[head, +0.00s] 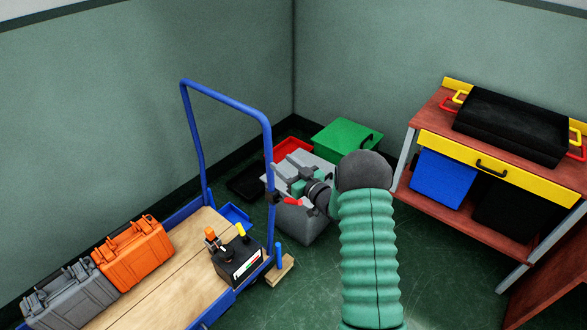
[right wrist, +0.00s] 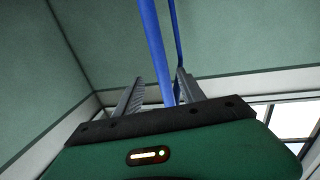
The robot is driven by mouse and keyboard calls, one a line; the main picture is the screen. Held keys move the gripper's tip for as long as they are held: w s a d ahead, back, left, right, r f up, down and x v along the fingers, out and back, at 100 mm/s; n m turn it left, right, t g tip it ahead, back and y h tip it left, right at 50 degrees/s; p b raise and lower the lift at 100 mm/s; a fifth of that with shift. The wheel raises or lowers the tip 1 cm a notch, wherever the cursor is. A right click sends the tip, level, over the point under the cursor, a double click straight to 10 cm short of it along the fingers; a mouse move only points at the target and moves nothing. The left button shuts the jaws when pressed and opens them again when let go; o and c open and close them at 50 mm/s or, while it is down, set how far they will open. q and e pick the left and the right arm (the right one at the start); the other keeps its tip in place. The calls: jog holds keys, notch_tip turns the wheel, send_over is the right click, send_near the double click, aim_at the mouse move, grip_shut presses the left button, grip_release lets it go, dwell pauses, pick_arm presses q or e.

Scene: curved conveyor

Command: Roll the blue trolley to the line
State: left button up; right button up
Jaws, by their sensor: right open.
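The blue trolley (head: 207,174) stands at the left in the head view, with a wooden deck and a tall blue tube handle (head: 232,97). My right gripper (head: 276,185) is at the right upright of this handle. In the right wrist view the blue upright (right wrist: 157,50) runs between the two open fingers of the gripper (right wrist: 158,90); I cannot tell whether either finger touches it. My left gripper is not in view. No line on the floor can be made out.
On the deck are a grey case (head: 70,296), an orange case (head: 134,252) and a black battery-like box (head: 238,262). Behind my gripper are a grey box (head: 301,222) and a green box (head: 346,138). A workbench (head: 497,167) stands at the right. Walls close off the back.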

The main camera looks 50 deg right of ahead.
jog(key=s, duration=0.5)
jog(key=shift+s+a, duration=0.1)
jog(key=shift+a, duration=0.15)
